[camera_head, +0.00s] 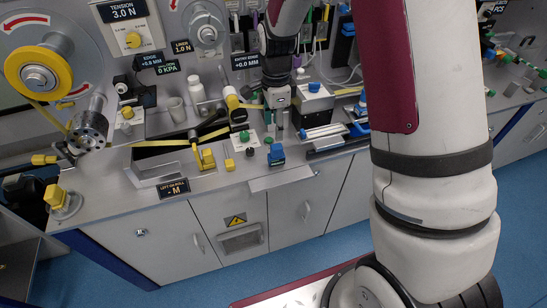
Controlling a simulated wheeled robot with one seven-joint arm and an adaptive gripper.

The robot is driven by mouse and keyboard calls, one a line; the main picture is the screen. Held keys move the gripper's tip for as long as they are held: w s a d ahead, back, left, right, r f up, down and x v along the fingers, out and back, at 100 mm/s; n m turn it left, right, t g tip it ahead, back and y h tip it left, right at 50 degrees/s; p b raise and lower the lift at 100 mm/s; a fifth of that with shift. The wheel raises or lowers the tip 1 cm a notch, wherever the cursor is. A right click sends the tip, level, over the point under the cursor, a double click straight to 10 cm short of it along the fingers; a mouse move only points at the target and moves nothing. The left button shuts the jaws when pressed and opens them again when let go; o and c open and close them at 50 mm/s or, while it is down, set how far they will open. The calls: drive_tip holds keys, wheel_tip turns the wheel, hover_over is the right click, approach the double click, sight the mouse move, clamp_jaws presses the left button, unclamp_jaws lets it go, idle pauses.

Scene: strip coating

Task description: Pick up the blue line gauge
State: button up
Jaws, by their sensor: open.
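My gripper (279,127) points down over the middle of the counter, its fingers open. A small blue block-like item (277,154) stands near the counter's front edge, just below my gripper in the picture. Another blue item (361,104) stands further right, partly hidden by my arm. I cannot tell from this view which of them is the blue line gauge. No thing is clearly seen between my fingers, and the gap to the items around them is hard to judge.
White bottles (196,90) and a yellow clamp-like piece (205,158) crowd the counter. A flat silver device (323,133) lies right of my gripper. My arm hides the right part.

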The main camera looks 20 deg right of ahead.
sight(276, 154)
wheel_tip(276, 154, down, 6)
drive_tip(key=shift+f, duration=0.25)
drive_tip(key=f, duration=0.2)
drive_tip(key=s+f+p, duration=0.1)
drive_tip(key=f, duration=0.1)
drive_tip(key=shift+f, duration=0.25)
drive_tip(key=shift+w+f, duration=0.1)
drive_tip(key=shift+f, duration=0.4)
clamp_jaws()
